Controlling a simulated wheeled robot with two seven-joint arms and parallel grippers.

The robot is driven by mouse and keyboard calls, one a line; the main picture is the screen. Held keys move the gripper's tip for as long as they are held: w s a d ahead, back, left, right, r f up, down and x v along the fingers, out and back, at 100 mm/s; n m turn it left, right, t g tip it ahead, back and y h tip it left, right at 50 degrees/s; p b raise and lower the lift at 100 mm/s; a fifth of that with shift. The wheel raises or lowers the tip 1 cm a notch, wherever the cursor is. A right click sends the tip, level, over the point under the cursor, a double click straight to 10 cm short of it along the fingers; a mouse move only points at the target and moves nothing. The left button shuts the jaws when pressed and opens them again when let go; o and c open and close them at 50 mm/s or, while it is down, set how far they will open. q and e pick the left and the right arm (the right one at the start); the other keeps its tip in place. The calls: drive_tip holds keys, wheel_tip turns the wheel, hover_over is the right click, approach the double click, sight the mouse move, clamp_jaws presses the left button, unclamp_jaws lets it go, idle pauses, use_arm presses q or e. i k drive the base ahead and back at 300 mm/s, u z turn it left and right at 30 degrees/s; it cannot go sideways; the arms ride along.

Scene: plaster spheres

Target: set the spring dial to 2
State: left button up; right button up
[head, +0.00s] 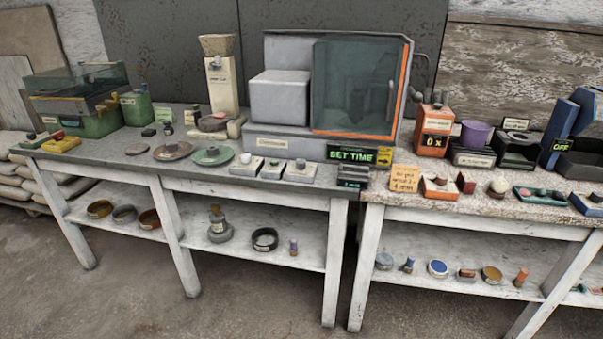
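No part labelled as the spring dial can be made out, and I cannot tell which device carries it. An orange box (433,122) with a dark display that seems to read "0 X" stands on the right table. A large grey machine (280,98) with a dark glass door stands on the left table. A green-lit display reading "SET TIME" (350,155) is at its front. A tall cream device (221,85) with a hopper-like top and a small unreadable label stands left of it. Neither of my grippers is in view.
The grey left table (130,160) and the speckled right table (540,212) nearly meet, both crowded with small items. A blue device (560,130) reads "OFF". Lower shelves hold several small dishes. The floor (150,290) in front is clear.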

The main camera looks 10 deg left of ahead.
sight(300, 164)
drive_tip(key=u, duration=0.4)
drive_tip(key=i, duration=0.45)
drive_tip(key=u, duration=0.5)
